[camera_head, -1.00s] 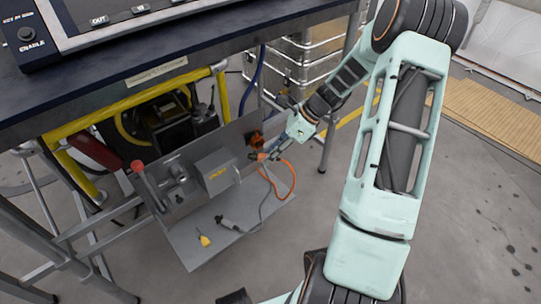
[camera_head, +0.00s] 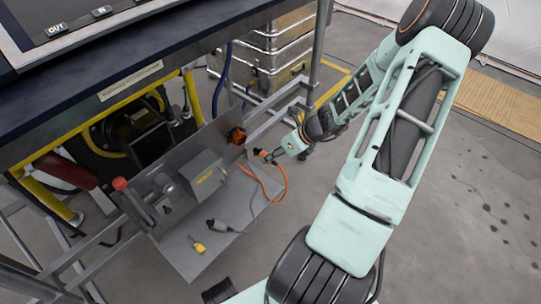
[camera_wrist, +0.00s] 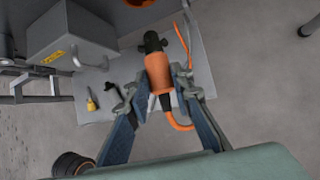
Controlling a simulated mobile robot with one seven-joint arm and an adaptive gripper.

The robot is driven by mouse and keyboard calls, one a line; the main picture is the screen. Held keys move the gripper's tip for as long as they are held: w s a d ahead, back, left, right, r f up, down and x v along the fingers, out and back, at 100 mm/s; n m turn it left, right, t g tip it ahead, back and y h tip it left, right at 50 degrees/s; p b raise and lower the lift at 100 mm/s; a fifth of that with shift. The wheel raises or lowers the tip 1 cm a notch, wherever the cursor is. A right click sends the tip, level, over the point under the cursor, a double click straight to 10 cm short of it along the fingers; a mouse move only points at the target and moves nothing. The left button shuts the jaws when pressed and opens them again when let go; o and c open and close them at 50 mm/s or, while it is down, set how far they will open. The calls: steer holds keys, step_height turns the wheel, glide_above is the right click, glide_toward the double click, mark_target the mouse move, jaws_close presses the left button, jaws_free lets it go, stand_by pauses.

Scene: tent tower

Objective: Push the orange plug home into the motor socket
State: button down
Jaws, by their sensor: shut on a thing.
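The orange plug (camera_head: 261,153) is held by my gripper (camera_head: 277,154), outside the right edge of the grey panel. In the wrist view the plug (camera_wrist: 159,72) sits between the fingers of my gripper (camera_wrist: 160,88). Its black end points away from my wrist. An orange socket (camera_head: 237,135) is on the upper right of the upright panel. In the head view, a gap shows between plug and socket. In the wrist view only the socket's lower rim (camera_wrist: 138,2) shows at the top edge. An orange cable (camera_head: 284,185) loops down from the plug to the shelf.
A dark connector (camera_head: 215,226) and a yellow-handled item (camera_head: 197,245) lie on the shelf (camera_head: 180,260). The table (camera_head: 120,70) overhangs behind. Metal cases (camera_head: 265,65) stand behind. Floor at right is open.

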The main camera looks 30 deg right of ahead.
mark_target(256, 149)
steer(key=shift+w+a+p, duration=0.15)
steer(key=shift+w+a, duration=0.2)
steer(key=shift+w, duration=0.55)
steer(key=shift+w+a+p, duration=0.2)
steer(key=shift+w+a, duration=0.1)
steer(key=shift+w, duration=0.6)
steer(key=shift+w+a+p, duration=0.15)
steer(key=shift+w+a, duration=0.2)
steer(key=shift+w, duration=0.55)
steer(key=shift+w+a+p, duration=0.25)
steer(key=shift+w, duration=0.4)
steer(key=shift+w+a+p, duration=0.2)
steer(key=shift+w+p, duration=0.05)
steer(key=shift+w, duration=0.4)
steer(key=c, duration=1.6)
jaws_free()
steer(key=v, duration=1.2)
steer(key=shift+w, duration=0.1)
